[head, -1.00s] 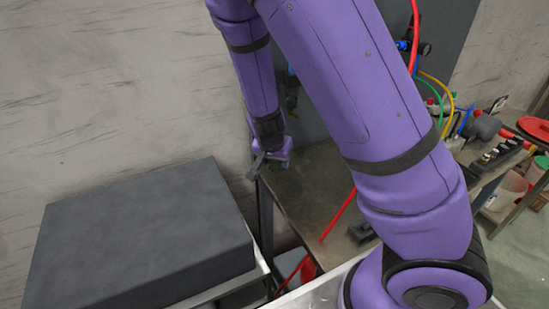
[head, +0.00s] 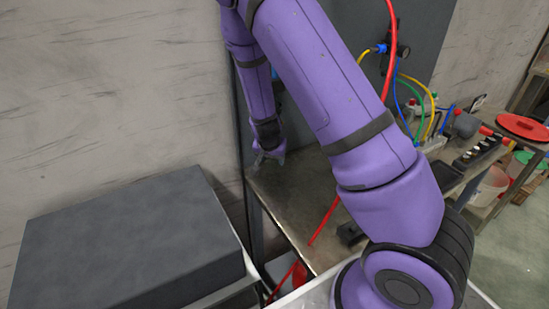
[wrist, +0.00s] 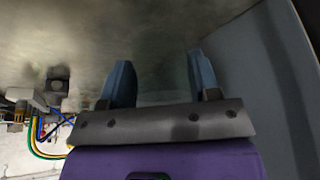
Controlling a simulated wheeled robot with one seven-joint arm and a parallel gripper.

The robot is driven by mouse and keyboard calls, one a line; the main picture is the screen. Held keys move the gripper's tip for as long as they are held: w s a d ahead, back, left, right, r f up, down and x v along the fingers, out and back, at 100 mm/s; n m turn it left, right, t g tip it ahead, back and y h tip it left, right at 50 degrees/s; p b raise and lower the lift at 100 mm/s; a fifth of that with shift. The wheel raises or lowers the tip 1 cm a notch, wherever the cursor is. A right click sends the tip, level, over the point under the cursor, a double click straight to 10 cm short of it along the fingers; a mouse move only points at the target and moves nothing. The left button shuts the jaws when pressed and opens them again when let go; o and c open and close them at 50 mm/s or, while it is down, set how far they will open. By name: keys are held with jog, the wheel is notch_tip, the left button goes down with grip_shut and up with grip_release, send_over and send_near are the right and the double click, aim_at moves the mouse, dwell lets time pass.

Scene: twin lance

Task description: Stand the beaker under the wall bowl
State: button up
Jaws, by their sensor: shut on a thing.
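My gripper (head: 268,157) is low over the back left corner of the metal bench (head: 290,200) in the head view. In the wrist view my gripper (wrist: 160,82) has two blue fingers with a space between them. A faint, see-through shape, seemingly the beaker (wrist: 160,98), sits between the fingers. Its outline is hard to make out, and I cannot tell whether it touches the bench. I cannot make out the wall bowl; my arm hides part of the wall panel behind the bench.
A dark box (head: 130,240) stands at left, with a gap between it and the bench. A red hose (head: 323,222) crosses the bench. Coloured hoses (head: 420,105) and fittings are at right, with a red disc (head: 522,126) beyond. The bench's left part looks mostly clear.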

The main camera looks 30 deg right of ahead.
jog(key=shift+w+d+f, duration=0.95)
jog(key=shift+d+f, duration=0.05)
jog(key=shift+f, duration=0.05)
jog(key=shift+f, duration=0.2)
jog(key=o, duration=0.7)
